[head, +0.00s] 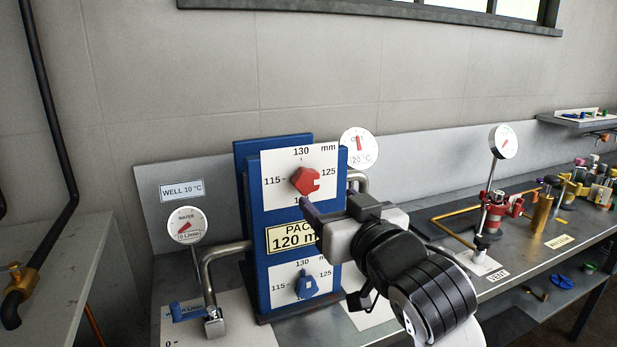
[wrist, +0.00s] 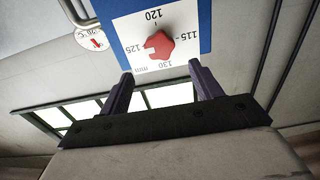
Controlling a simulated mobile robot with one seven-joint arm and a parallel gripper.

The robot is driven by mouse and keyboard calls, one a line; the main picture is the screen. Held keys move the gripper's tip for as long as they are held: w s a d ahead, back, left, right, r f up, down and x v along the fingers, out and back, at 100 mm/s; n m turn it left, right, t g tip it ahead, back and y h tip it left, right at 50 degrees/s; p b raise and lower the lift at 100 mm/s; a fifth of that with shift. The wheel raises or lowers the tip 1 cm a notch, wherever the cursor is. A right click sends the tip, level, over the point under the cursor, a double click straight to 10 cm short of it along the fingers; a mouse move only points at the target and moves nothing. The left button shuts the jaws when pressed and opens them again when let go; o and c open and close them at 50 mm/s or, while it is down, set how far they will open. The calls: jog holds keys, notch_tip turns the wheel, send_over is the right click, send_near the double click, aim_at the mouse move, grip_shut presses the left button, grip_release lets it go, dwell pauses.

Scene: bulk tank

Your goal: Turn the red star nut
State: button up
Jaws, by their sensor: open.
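The red star nut (head: 304,181) sits on a white dial plate at the top of a blue stand, with marks 115, 130 and 125 around it. A pale notch on the nut faces the 125 side. The nut also shows in the wrist view (wrist: 160,47), where the dial appears upside down. My gripper (head: 309,207) is in front of the dial, just below the nut in the head view. In the wrist view, its two purple fingers (wrist: 160,72) are apart with nothing between them, and the nut lies beyond their tips. The dial's lower mark is hidden in the head view.
A blue nut (head: 306,285) sits on a lower dial below a yellow label (head: 291,236). A water gauge (head: 187,225) and bent pipe stand at left. A red valve with a gauge (head: 503,141) stands at right. Several small items crowd the bench's far right.

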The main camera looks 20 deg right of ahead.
aim_at(308, 181)
jog(key=w, duration=0.3)
jog(key=w+p, duration=0.1)
jog(key=w, duration=0.2)
jog(key=w+p, duration=0.1)
jog(key=w, duration=0.2)
jog(key=shift+w+a, duration=0.15)
jog(key=shift+a, duration=0.1)
jog(key=c, duration=1)
jog(key=shift+o, duration=0.2)
